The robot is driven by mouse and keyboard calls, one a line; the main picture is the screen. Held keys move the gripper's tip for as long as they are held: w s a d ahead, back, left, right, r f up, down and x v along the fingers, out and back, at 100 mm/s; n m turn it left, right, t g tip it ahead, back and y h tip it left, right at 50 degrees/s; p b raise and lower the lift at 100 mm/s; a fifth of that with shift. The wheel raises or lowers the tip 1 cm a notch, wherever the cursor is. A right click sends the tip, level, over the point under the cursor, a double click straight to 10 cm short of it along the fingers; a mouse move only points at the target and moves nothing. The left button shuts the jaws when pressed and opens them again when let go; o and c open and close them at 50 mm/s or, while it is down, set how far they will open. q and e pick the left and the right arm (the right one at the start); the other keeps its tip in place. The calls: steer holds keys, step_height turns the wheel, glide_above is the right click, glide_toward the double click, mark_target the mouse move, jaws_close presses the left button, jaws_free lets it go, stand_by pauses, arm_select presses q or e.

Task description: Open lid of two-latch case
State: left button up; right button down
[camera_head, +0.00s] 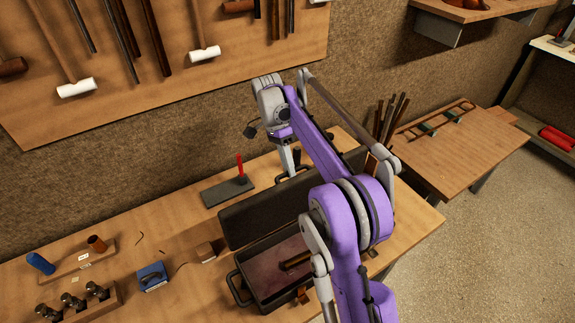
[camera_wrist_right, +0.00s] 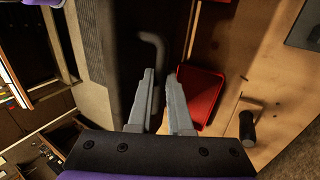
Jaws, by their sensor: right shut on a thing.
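The dark case stands on the bench in the head view, its lid (camera_head: 262,207) raised and tilted back behind the base (camera_head: 252,285). The base shows a reddish lining and a brass-coloured tube (camera_head: 296,261). A brown latch-like piece (camera_head: 303,296) is at its front edge; my arm hides the right part of the case. My right gripper (camera_head: 292,168) is at the lid's far edge. In the wrist view its fingers (camera_wrist_right: 168,100) are around a dark bent handle (camera_wrist_right: 154,45) beside the dark lid (camera_wrist_right: 110,60). My left gripper is out of view.
A dark block with a red-handled tool (camera_head: 240,166) lies behind the lid. A blue box (camera_head: 152,277) and wooden racks stand to the left. Tools hang on the wall board (camera_head: 130,75) above. A side table (camera_head: 465,150) stands to the right.

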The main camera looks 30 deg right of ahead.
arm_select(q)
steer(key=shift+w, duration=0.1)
arm_select(e)
steer(key=shift+f, duration=0.15)
steer(key=c, duration=0.8)
jaws_free()
steer(key=shift+d, duration=0.15)
steer(key=shift+c, duration=0.2)
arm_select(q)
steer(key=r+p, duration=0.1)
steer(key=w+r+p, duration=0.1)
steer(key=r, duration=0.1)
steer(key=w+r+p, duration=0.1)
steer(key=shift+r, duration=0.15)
arm_select(e)
steer(key=v, duration=1.1)
